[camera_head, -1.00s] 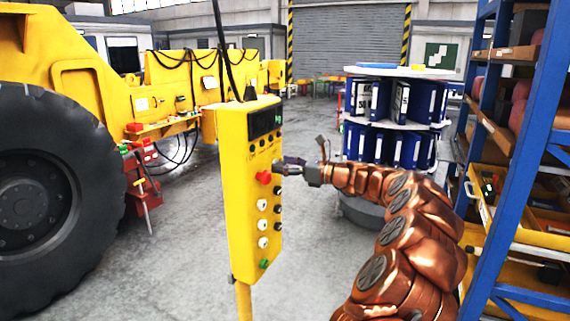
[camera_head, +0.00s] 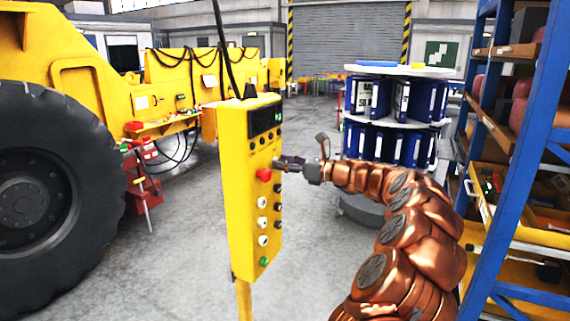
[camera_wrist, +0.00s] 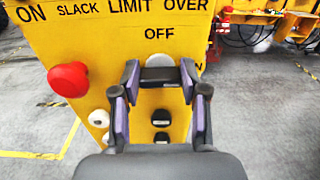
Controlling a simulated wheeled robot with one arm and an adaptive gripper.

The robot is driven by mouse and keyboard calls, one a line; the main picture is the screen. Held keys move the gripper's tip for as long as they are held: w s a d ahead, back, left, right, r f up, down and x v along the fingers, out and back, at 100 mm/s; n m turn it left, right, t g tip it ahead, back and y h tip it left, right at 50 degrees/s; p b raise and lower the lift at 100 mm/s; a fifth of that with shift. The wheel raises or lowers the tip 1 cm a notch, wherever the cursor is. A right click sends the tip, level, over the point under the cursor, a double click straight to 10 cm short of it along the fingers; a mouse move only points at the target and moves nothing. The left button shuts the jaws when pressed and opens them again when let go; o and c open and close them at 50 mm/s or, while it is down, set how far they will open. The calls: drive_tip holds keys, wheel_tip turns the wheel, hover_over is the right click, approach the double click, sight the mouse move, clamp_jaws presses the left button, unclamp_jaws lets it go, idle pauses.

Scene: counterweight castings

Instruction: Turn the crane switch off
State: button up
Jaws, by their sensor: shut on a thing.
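The yellow control box (camera_head: 237,190) hangs in front of me with a red mushroom button and rows of knobs on its face. The crane switch (camera_wrist: 160,76) is a dark bar lying across between my fingertips in the wrist view, with OFF printed above it and ON partly hidden to its right. My gripper (camera_wrist: 160,84) is shut on the switch, one finger at each end. In the head view my gripper (camera_head: 279,163) reaches the box face from the right, and the switch is hidden by the fingers.
The red button (camera_wrist: 68,79) sits close to the left of my fingers, with black buttons (camera_wrist: 161,118) just below. A yellow vehicle with a big tyre (camera_head: 40,190) stands left. A blue shelf rack (camera_head: 520,170) stands right, and a round binder stand (camera_head: 390,110) behind my arm.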

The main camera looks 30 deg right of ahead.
drive_tip(key=shift+s+a+f+n+b, duration=0.1)
drive_tip(key=shift+f+n+b, duration=0.05)
drive_tip(key=shift+n+b, duration=4)
drive_tip(key=shift+a+f+n+b, duration=0.1)
drive_tip(key=shift+f+n+b, duration=0.05)
drive_tip(key=shift+n+b, duration=4)
drive_tip(key=shift+r+n+p, duration=0.1)
drive_tip(key=shift+n+p, duration=0.35)
drive_tip(key=shift+n, duration=0.25)
drive_tip(key=o, duration=1.1)
drive_tip(key=shift+o, duration=0.2)
